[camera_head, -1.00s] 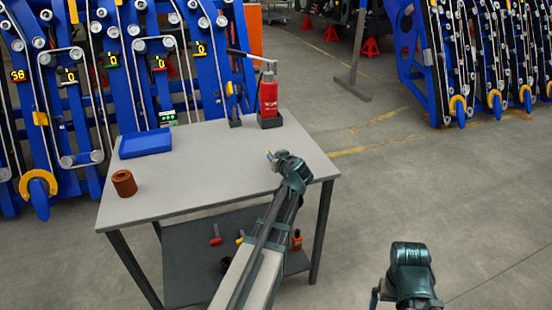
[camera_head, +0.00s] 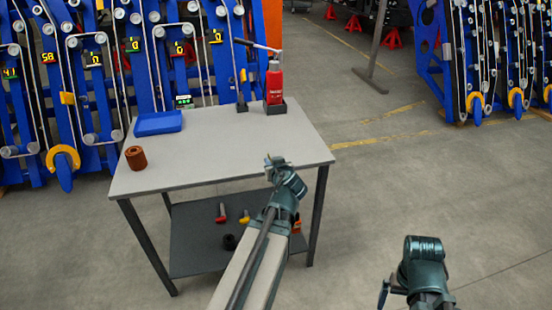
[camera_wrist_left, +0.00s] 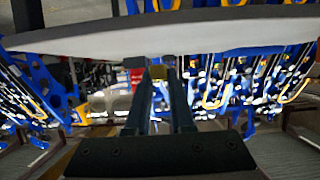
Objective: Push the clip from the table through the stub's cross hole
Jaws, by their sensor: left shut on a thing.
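My left gripper (camera_head: 275,162) is at the table's front right edge in the head view. In the left wrist view its two fingers (camera_wrist_left: 160,75) are close together with a small yellowish piece (camera_wrist_left: 158,72) between the tips. I take this piece to be the clip; its shape is too small and dark to make out. My right gripper (camera_head: 384,293) is low at the right, over the floor and away from the table; its jaws are not clear. I cannot pick out the stub or its cross hole in either view.
The table (camera_head: 215,155) carries a blue tray (camera_head: 158,123), a brown cylinder (camera_head: 136,158) and a red jack (camera_head: 275,85). Its lower shelf (camera_head: 190,250) holds several small tools. Blue machine frames (camera_head: 70,70) stand behind. The floor (camera_head: 430,180) right of the table is open.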

